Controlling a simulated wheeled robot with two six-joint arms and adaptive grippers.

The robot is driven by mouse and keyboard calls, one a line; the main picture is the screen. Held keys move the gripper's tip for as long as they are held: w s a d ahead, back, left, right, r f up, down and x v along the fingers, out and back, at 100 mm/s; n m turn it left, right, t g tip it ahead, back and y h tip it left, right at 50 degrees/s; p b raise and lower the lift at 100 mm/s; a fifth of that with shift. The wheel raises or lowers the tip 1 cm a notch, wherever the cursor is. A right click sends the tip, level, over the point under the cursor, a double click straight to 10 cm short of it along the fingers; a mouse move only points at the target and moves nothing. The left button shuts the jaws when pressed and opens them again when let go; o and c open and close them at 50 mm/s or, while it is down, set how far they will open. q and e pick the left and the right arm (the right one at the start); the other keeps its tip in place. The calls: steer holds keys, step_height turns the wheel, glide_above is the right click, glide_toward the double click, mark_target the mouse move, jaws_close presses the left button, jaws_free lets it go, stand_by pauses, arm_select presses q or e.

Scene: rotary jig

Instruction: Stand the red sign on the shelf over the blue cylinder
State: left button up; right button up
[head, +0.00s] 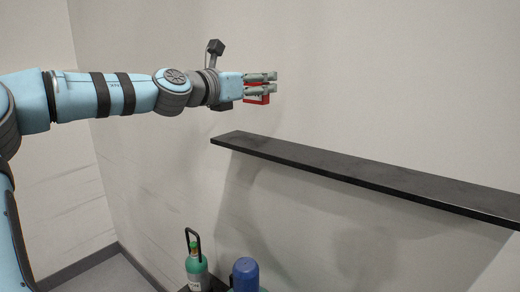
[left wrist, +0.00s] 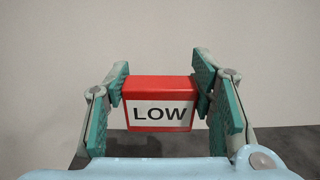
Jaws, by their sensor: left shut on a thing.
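The red sign (left wrist: 160,89) has a white face reading "LOW" and shows upright between the fingers in the left wrist view. My left gripper (left wrist: 161,100) is shut on it by its two sides. In the head view the left gripper (head: 262,84) holds the red sign (head: 258,99) in the air, above the left end of the black shelf (head: 360,176). The blue cylinder (head: 245,274) stands low, below the shelf, cut off by the bottom edge of the view. My right gripper is not in view.
A green cylinder (head: 197,270) with a black handle stands left of the blue one. The visible shelf top is bare and runs to the right edge. A plain wall (head: 400,80) stands behind it.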

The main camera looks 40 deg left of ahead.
mark_target(251, 102)
arm_select(q)
steer(key=f, duration=0.1)
steer(key=s+f, duration=0.1)
steer(key=f, duration=0.1)
steer(key=s+f, duration=0.1)
steer(key=shift+a+f, duration=0.15)
steer(key=shift+f, duration=0.1)
steer(key=w+f, duration=0.1)
steer(key=f, duration=0.1)
steer(key=w+f, duration=0.1)
steer(key=f, duration=0.1)
steer(key=w+f, duration=0.1)
steer(key=f, duration=0.1)
steer(key=shift+f, duration=0.15)
steer(key=shift+s+r, duration=0.2)
steer(key=shift+s, duration=0.55)
steer(key=shift+f, duration=0.15)
steer(key=o, duration=1.2)
steer(key=shift+w, duration=0.2)
steer(key=shift+c, duration=0.2)
steer(key=shift+w+f, duration=0.1)
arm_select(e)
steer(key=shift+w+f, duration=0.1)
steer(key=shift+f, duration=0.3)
